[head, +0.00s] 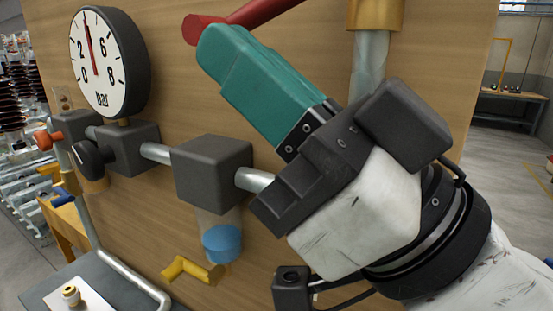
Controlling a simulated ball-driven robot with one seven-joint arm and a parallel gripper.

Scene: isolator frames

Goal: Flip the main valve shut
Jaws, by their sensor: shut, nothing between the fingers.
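A red lever (262,12) reaches in from the top edge, slanting down to the left to a round end. No label marks it as the main valve, and its pivot is out of view. My gripper (213,45) has teal fingers, shut and empty. Its tips are just below the red lever's round end in the picture; I cannot tell whether they touch. A pressure gauge (107,62) marked bar stands at the upper left, its red needle near the top of the dial. My wrist hides part of the pipe behind it.
A grey block (213,172) with a blue-bottomed clear bowl (222,240) sits on the pipe. A yellow handle (190,270) is below. A black knob (92,160) and a small orange handle (45,139) are at left. The wooden panel (175,105) stands close behind my gripper.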

